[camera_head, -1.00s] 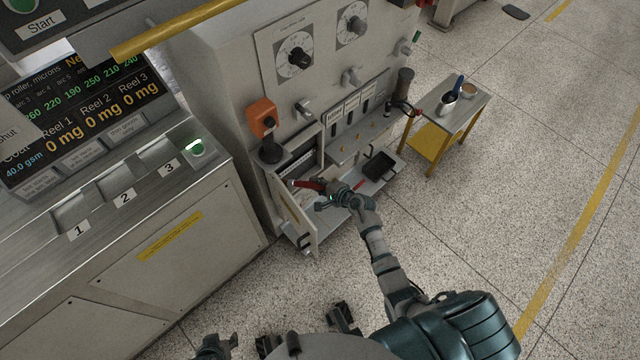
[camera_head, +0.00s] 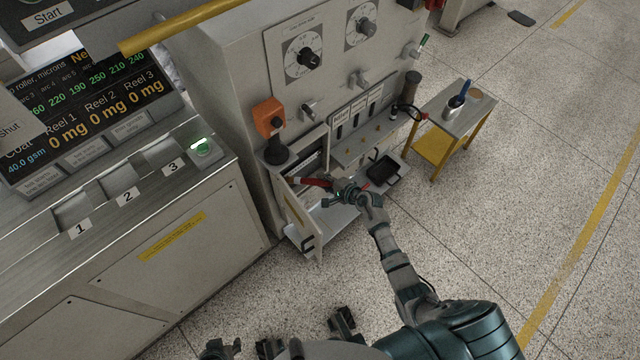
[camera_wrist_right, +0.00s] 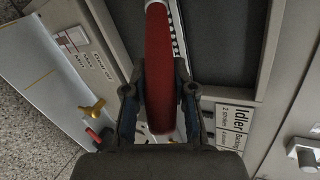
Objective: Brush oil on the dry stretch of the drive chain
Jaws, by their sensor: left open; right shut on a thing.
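My right gripper (camera_head: 338,188) is shut on a red-handled tool (camera_head: 316,182) at the opened compartment in the front of the grey machine. My left gripper (camera_head: 220,348) is open and empty, low at the bottom edge of the head view.
A black tray (camera_head: 382,168) lies to the right. A yellow-framed side table (camera_head: 478,113) holds a metal pot (camera_head: 453,108) with a blue-handled thing. A panel labelled Idler (camera_wrist_right: 232,122) is beside my right gripper.

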